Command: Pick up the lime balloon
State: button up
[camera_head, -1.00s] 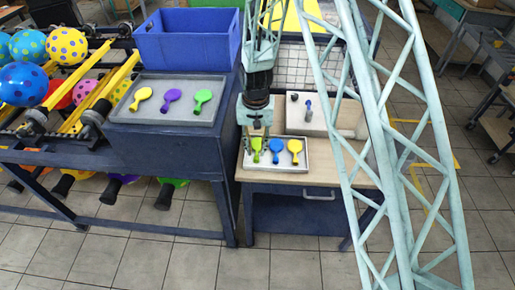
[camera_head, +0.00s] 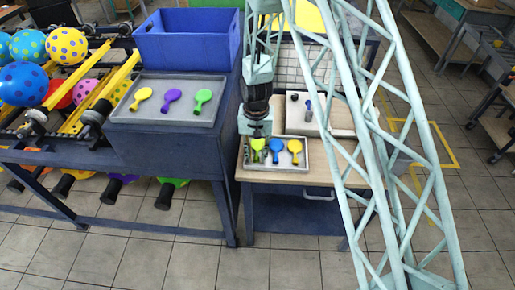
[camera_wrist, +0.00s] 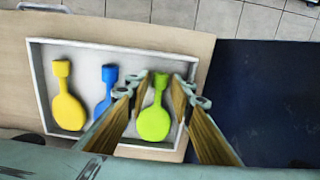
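The lime balloon (camera_wrist: 153,122) lies flat in the white tray (camera_wrist: 40,88), its neck pointing away at the top in the wrist view. In the head view the lime balloon (camera_head: 257,144) is partly covered by my gripper (camera_head: 257,155). In the wrist view my gripper (camera_wrist: 160,82) is open, with one finger on each side of the lime balloon near its neck. I cannot tell whether the fingers touch it. The blue balloon (camera_wrist: 103,104) lies close beside the left finger, which covers part of it. The yellow balloon (camera_wrist: 69,110) lies farther left.
The tray sits on a wooden-topped table (camera_head: 340,176). A grey tray (camera_head: 150,114) with yellow, purple and green balloons stands to the left on a dark unit. A box-like block (camera_head: 300,122) stands behind the balloon tray. A blue bin (camera_head: 187,50) is farther back.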

jog(key=c, duration=0.4)
jog(key=shift+r, duration=0.2)
dwell(0.3)
jog(key=shift+r, duration=1.6)
jog(key=s+d, duration=0.1)
jog(key=s, duration=0.4)
jog(key=s+d+r+b, duration=0.1)
jog(key=s+d, duration=0.1)
jog(key=s, duration=0.3)
jog(key=s+d+b, duration=0.1)
jog(key=s, duration=0.4)
jog(key=shift+s+d+r, duration=0.2)
